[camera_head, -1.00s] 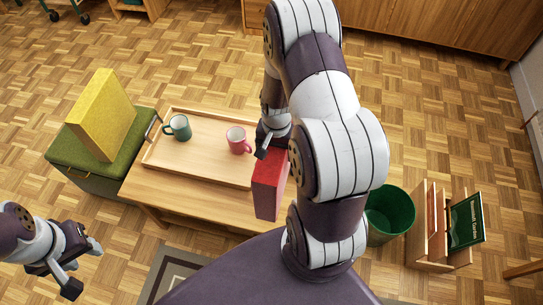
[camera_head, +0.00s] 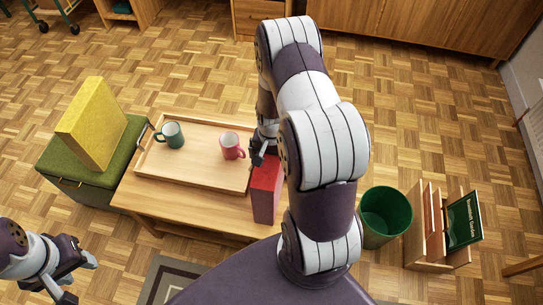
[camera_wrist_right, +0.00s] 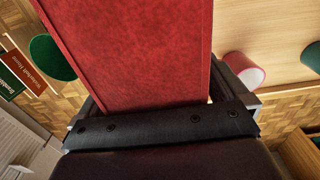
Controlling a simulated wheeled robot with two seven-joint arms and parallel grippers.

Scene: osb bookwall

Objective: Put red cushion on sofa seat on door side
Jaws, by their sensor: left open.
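The red cushion (camera_head: 266,195) is a flat red block. My right gripper (camera_head: 262,152) is shut on its upper end and holds it in front of the low table's right end; my arm hides part of both. In the right wrist view the cushion (camera_wrist_right: 140,45) fills the space between the fingers. My left gripper (camera_head: 78,279) is open and empty at the lower left, away from the cushion. No sofa can be made out in these views.
A wooden tray (camera_head: 205,180) with a green mug (camera_head: 170,135) and a pink mug (camera_head: 231,146) is on the low table (camera_head: 190,204). A green ottoman (camera_head: 88,190) carries a yellow cushion (camera_head: 93,125). A green bin (camera_head: 386,215) and a magazine rack (camera_head: 425,235) stand right. Parquet behind is open.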

